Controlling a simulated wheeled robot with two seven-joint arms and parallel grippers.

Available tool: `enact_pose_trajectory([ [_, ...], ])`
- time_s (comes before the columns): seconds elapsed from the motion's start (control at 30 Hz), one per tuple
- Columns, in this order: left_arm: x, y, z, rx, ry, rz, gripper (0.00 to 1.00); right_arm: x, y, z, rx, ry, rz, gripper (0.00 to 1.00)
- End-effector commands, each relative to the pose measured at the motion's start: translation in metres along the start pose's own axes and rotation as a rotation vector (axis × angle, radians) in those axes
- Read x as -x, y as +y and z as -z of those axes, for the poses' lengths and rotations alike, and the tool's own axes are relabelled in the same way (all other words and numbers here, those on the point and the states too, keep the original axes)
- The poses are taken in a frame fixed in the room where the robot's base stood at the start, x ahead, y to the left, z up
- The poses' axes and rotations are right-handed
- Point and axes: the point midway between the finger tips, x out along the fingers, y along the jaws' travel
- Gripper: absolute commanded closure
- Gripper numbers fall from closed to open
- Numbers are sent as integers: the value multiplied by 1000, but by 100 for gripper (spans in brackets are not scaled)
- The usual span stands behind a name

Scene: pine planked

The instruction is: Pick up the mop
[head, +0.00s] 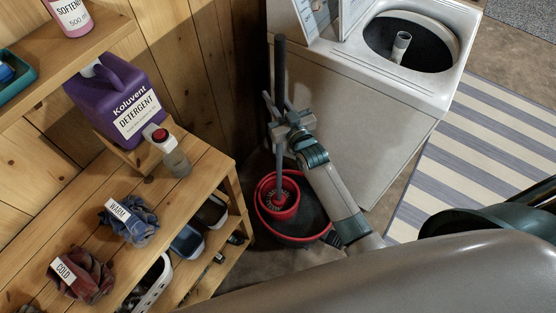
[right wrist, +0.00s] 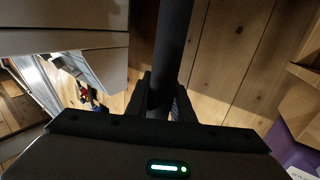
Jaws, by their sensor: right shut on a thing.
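The mop (head: 279,65) stands upright in the narrow gap between the shelf and the washing machine. Its dark handle runs down into a red wringer in the round bucket (head: 262,196) on the floor; the mop's head is largely hidden in there. My right gripper (head: 276,108) is shut on the upper part of the handle. In the right wrist view the handle (right wrist: 173,45) rises from between the two dark fingers (right wrist: 163,98). My left gripper is not in view.
The white washing machine (head: 345,120), lid open, stands close on the right. The wooden shelf (head: 190,200) on the left holds a purple detergent jug (head: 105,95), a small red-capped bottle (head: 174,158) and cloths labelled WARM and COLD. A striped rug (head: 480,150) lies at right.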

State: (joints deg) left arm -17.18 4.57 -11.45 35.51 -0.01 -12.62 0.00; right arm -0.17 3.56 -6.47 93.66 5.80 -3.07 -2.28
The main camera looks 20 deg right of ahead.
Motion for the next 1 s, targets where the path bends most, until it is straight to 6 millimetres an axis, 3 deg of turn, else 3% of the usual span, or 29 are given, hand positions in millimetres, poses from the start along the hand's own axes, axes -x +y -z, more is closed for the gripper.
enact_pose_trajectory([
  [0.33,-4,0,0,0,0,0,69,-1,0,17,0,6,0,100],
  [0.8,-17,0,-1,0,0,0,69,0,0,84,-1,8,0,100],
  [1.0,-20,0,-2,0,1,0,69,0,0,100,-1,6,0,100],
])
